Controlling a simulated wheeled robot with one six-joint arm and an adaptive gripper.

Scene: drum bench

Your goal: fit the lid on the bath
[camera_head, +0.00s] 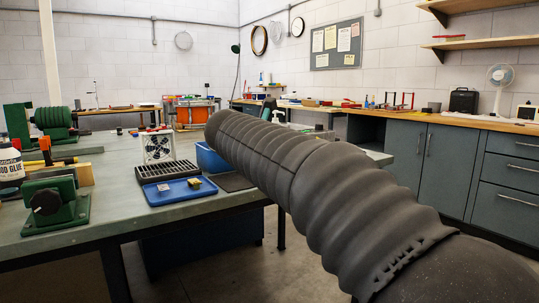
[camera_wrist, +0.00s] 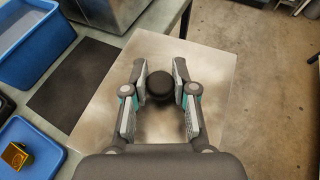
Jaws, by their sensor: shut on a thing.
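The lid (camera_wrist: 180,130) is a flat pale metal plate with a round black knob (camera_wrist: 159,84), seen in the wrist view. My gripper (camera_wrist: 161,72) has its two fingers on either side of the knob and is shut on it. The plate spreads out below the fingers, over the bench edge and floor in the picture. A grey metal box (camera_wrist: 112,14), which looks like the bath, stands at the top left of the wrist view, cut off by the frame. I cannot see into it. In the head view my arm hides the gripper and the lid.
A blue bin (camera_wrist: 30,42), a dark mat (camera_wrist: 76,82) and a blue tray (camera_wrist: 40,135) with a small yellow block lie left of the lid. In the head view the bench (camera_head: 130,214) also holds a black rack (camera_head: 166,171), a small fan and a green vise.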

